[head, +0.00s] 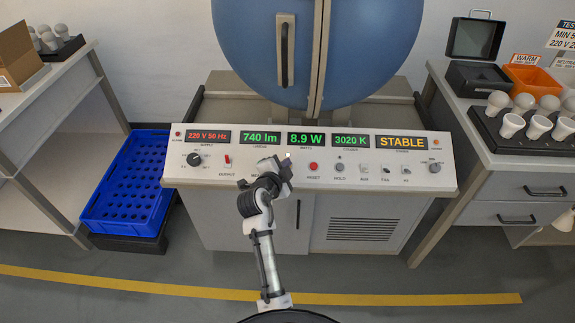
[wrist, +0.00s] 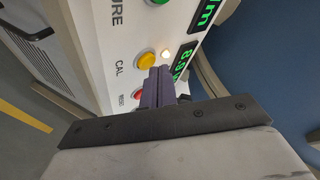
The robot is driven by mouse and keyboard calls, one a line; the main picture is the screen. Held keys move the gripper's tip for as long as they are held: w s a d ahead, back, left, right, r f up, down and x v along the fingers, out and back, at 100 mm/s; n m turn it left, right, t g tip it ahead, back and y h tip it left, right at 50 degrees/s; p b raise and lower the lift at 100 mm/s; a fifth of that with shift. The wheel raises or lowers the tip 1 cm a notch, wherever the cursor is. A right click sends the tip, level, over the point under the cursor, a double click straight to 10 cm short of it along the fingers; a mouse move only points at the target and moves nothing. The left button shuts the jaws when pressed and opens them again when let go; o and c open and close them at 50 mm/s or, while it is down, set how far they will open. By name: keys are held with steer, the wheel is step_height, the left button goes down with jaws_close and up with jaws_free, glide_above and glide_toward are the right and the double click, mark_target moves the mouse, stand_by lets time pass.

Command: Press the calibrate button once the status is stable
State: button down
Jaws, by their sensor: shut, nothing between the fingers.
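The status display (head: 402,142) reads STABLE in amber on the console's right. The calibrate button is the yellow one marked CAL (wrist: 145,60) in the wrist view; in the head view my arm hides it. My gripper (head: 286,170) is shut and empty at the console's middle. In the wrist view its fingertips (wrist: 159,73) are close beside the yellow button, between it and the displays in the picture. I cannot tell whether they touch the panel or button.
The red reset button (head: 313,166) is close by, partly behind the fingers in the wrist view (wrist: 138,94). A small lit lamp (wrist: 166,53) is beside the yellow button. A blue crate (head: 128,190) stands left; a bench with bulbs (head: 513,125) stands right.

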steer(key=shift+w+f+b, duration=0.2)
steer(key=shift+f+b, duration=0.15)
steer(key=shift+b, duration=0.1)
stand_by(0.3)
stand_by(0.3)
steer(key=shift+s+r+p, duration=0.4)
steer(key=shift+r+p, duration=0.05)
steer(key=shift+r, duration=0.3)
steer(key=r+p, duration=0.1)
steer(key=s+r+p, duration=0.1)
steer(key=r, duration=0.1)
steer(key=s+r+p, duration=0.1)
steer(key=shift+s+r, duration=0.15)
steer(key=shift+r, duration=0.05)
stand_by(0.6)
